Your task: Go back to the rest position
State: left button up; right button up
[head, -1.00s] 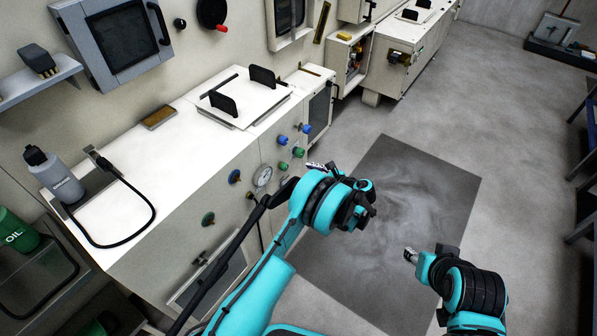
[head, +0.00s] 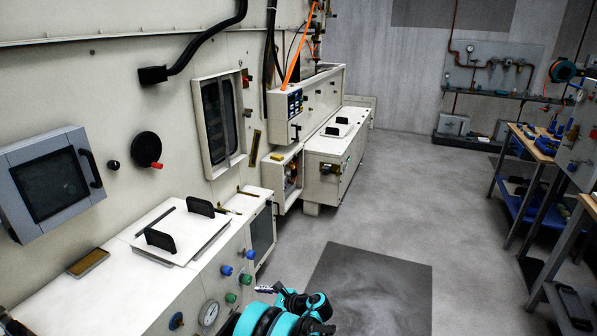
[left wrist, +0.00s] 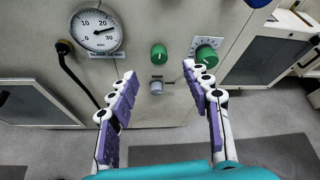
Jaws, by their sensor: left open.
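My left gripper (left wrist: 158,82) shows in the left wrist view, with its two purple-padded fingers spread apart and nothing between them. It faces the cabinet front, with a green knob (left wrist: 159,54) and a round pressure gauge (left wrist: 96,30) beyond the fingertips. In the head view my left gripper (head: 265,289) shows small at the bottom centre, beside the cabinet's blue and green knobs, with my teal and black wrist behind it. I cannot tell whether it touches the cabinet. My right gripper is not in any current view.
The white cabinet (head: 150,291) with a lidded hatch (head: 172,232) runs along the left wall. A dark mat (head: 375,285) lies on the grey floor. The aisle beyond is clear. Workbenches (head: 535,150) stand at the right.

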pick_arm(q)
jog(key=s+a+r+n+h, duration=0.2)
jog(key=s+r+n+h, duration=0.15)
jog(key=s+r, duration=0.4)
jog(key=s+a+r+n+h, duration=0.2)
jog(key=s+r+n, duration=0.25)
jog(key=r, duration=0.55)
jog(key=s+d+r+n+h, duration=0.1)
jog(key=s+n+h, duration=0.2)
jog(key=s, duration=0.8)
jog(key=s+d+r+n+t+h, duration=0.1)
jog(key=s+r+n+h, duration=0.1)
jog(key=s+n, duration=0.6)
jog(key=s+h, duration=0.1)
jog(key=s, duration=0.2)
jog(key=shift+d+n, duration=0.25)
jog(key=shift+n, duration=0.05)
